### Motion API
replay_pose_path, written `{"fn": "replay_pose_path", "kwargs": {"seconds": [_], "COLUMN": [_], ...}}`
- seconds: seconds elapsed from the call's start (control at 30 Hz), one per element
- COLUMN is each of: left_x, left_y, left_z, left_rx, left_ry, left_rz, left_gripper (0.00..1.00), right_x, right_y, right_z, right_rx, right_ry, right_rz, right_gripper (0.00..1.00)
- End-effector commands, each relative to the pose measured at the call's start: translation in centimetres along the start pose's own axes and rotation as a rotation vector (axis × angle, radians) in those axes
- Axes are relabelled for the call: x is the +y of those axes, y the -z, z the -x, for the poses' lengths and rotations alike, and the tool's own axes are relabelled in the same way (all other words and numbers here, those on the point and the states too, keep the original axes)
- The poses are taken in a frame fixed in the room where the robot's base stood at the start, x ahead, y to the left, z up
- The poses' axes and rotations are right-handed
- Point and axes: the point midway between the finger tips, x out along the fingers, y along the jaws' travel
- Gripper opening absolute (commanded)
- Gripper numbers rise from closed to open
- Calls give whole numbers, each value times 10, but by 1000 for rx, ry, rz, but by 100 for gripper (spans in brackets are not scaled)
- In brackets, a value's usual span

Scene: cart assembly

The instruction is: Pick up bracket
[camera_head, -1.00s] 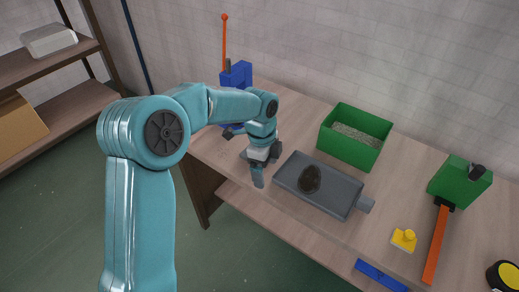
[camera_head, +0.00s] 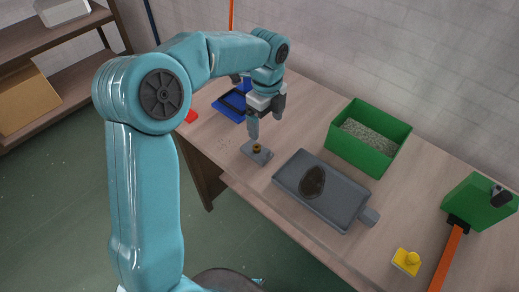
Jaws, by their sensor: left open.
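A small grey plate with a brass-coloured ring on it, which looks like the bracket (camera_head: 262,158), lies on the wooden workbench (camera_head: 305,125) near its front edge. My left gripper (camera_head: 265,120) is open, pointing down above and just behind the bracket. One finger is close over the plate near the ring; I cannot tell whether it touches. Nothing shows between the fingers. My right gripper is not in view.
A grey flat block with a dark oval patch (camera_head: 312,182) lies right of the bracket. A green bin (camera_head: 370,137) with grey contents stands behind it. A blue tool (camera_head: 229,107) stands at the back left. A yellow knobbed piece (camera_head: 406,261) and a green-headed tool with an orange bar (camera_head: 445,258) lie farther right.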

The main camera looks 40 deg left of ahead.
Motion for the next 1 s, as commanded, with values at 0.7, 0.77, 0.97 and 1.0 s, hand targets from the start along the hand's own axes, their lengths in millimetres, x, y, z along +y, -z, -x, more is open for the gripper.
{"fn": "replay_pose_path", "kwargs": {"seconds": [0.7, 0.77, 0.97, 1.0], "left_x": [-1, -1, -3, -3], "left_y": [1, 1, 1, 1], "left_z": [-116, -124, -134, -133], "left_rx": [2, 2, 1, 0], "left_ry": [-4, -3, 0, 1], "left_rz": [2, 2, 1, 1], "left_gripper": [89, 89, 89, 89], "right_x": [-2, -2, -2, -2], "right_y": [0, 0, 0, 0], "right_z": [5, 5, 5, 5], "right_rx": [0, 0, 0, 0], "right_ry": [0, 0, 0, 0], "right_rz": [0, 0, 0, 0], "right_gripper": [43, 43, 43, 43]}}
